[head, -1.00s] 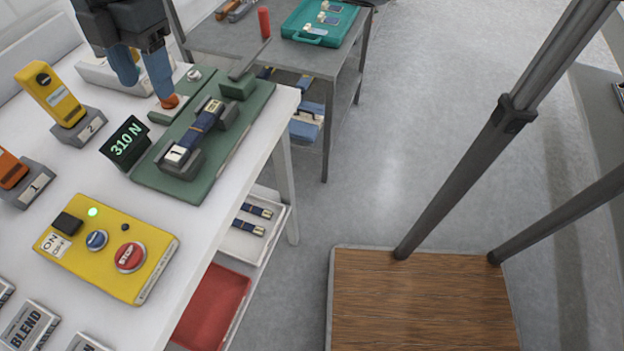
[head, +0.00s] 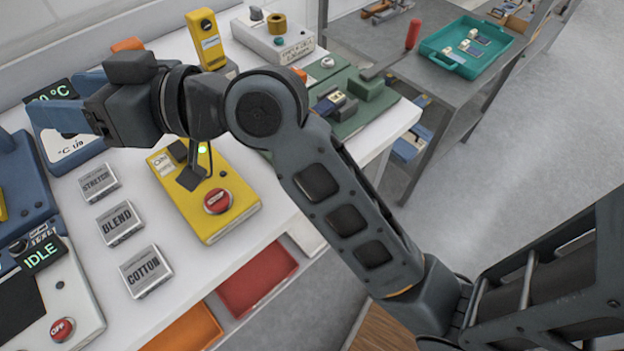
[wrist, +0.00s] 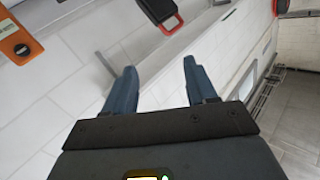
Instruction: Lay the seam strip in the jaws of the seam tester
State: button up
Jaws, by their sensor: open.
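The seam tester (head: 372,117), with a green base and dark jaw blocks, stands at the back right of the white bench in the head view. My arm hides its near left part and its display. A dark blue piece with a pale end (head: 336,98), seemingly the seam strip, shows at the jaws; how it lies there is not clear. My gripper (head: 32,108) is left of the tester, above the bench's left part and apart from it. In the wrist view my gripper (wrist: 160,68) has its blue fingers apart with nothing between them.
A yellow control box (head: 225,215) with a red button stands mid-bench. Labelled blocks, STRETCH (head: 98,182), BLEND (head: 119,222) and COTTON (head: 146,270), lie left of it. Blue machines stand at the left. A grey side table (head: 420,78) holds a teal tray (head: 455,62). Red and orange bins sit below.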

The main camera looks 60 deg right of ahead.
jog(key=s+d+f+m+h, duration=0.3)
jog(key=s+f+m+h, duration=0.45)
jog(key=s+f, duration=0.95)
jog(key=s+d+r+n, duration=0.1)
jog(key=s+d+n, duration=0.1)
jog(key=s, duration=0.7)
jog(key=s+d+r+n+g, duration=0.1)
jog(key=s+d+n, duration=0.2)
jog(key=s, duration=0.7)
jog(key=shift+d+r, duration=0.15)
jog(key=shift+d, duration=0.55)
jog(key=shift+c, duration=0.5)
